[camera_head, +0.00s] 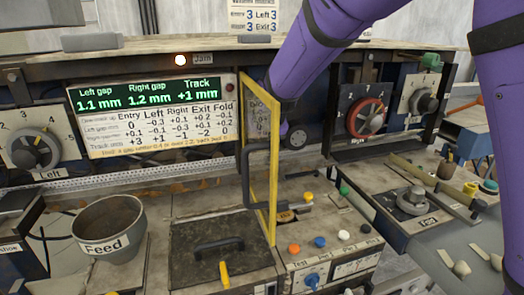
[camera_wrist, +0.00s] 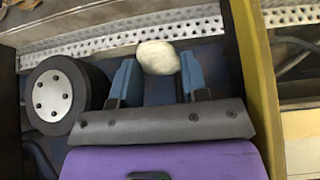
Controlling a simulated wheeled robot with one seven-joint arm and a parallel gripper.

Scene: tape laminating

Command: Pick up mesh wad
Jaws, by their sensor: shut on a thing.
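The mesh wad, a pale, rounded lump (camera_wrist: 158,55), shows at the top middle of the wrist view. My gripper (camera_wrist: 158,72) has its two blue fingers on either side of the wad's lower part and is shut on it. The wad sticks out past the fingertips, in front of a perforated metal strip (camera_wrist: 90,45). In the head view my purple arm reaches down behind the yellow-framed guard, and my gripper and the wad are hidden there.
The yellow-framed guard (camera_head: 274,170) stands upright close to my arm; its yellow post (camera_wrist: 256,80) is right of my gripper. A dark roller with a bolted silver hub (camera_wrist: 53,95) is at left. A Feed bucket (camera_head: 108,226) and a control panel (camera_head: 325,245) are in front.

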